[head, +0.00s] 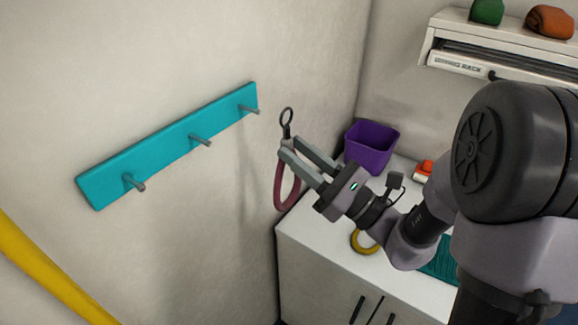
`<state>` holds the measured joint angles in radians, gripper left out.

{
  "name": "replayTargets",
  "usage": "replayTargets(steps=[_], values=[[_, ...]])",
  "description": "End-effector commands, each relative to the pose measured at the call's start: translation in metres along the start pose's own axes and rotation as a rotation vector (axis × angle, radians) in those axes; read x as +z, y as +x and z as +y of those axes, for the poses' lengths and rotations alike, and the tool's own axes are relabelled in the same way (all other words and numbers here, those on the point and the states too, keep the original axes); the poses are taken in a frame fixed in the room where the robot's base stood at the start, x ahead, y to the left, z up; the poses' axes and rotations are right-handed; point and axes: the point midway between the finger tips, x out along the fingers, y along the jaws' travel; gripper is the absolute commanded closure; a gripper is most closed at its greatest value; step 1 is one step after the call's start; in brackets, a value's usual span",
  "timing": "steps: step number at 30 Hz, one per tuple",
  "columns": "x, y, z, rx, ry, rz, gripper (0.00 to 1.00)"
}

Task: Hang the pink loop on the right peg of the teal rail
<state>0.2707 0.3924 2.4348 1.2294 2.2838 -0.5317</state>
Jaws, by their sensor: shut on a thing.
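The teal rail (165,147) is fixed to the wall and carries three grey pegs. Its right peg (250,109) is empty, as are the middle peg (203,140) and the left peg (135,183). My gripper (286,148) is shut on the pink loop (278,191) near its top. A dark ring (287,116) stands above the fingertips and the pink band hangs below them. In the picture the ring is a little to the right of the right peg, apart from it. The depth between ring and peg is hard to tell.
A white counter (310,238) stands below my gripper, with a purple bin (371,148) and a yellow ring (364,243) on it. A white shelf rack (458,66) is at upper right. A yellow tube (45,268) is at lower left. The wall around the rail is clear.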

Motion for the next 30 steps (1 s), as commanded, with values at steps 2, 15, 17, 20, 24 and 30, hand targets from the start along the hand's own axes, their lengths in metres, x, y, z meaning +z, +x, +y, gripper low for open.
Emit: replayTargets(steps=[2, 15, 17, 20, 24, 30], values=[[-0.002, 0.007, 0.000, 0.002, 0.001, 0.000, 1.00], [-0.019, 0.040, 0.001, 0.006, 0.002, 0.003, 1.00], [-0.021, 0.045, 0.001, 0.005, 0.001, 0.002, 1.00], [-0.025, 0.052, 0.002, 0.006, 0.002, 0.003, 1.00], [-0.033, 0.060, 0.002, 0.006, 0.001, 0.002, 1.00], [-0.043, 0.065, 0.001, 0.005, 0.001, 0.002, 1.00]])
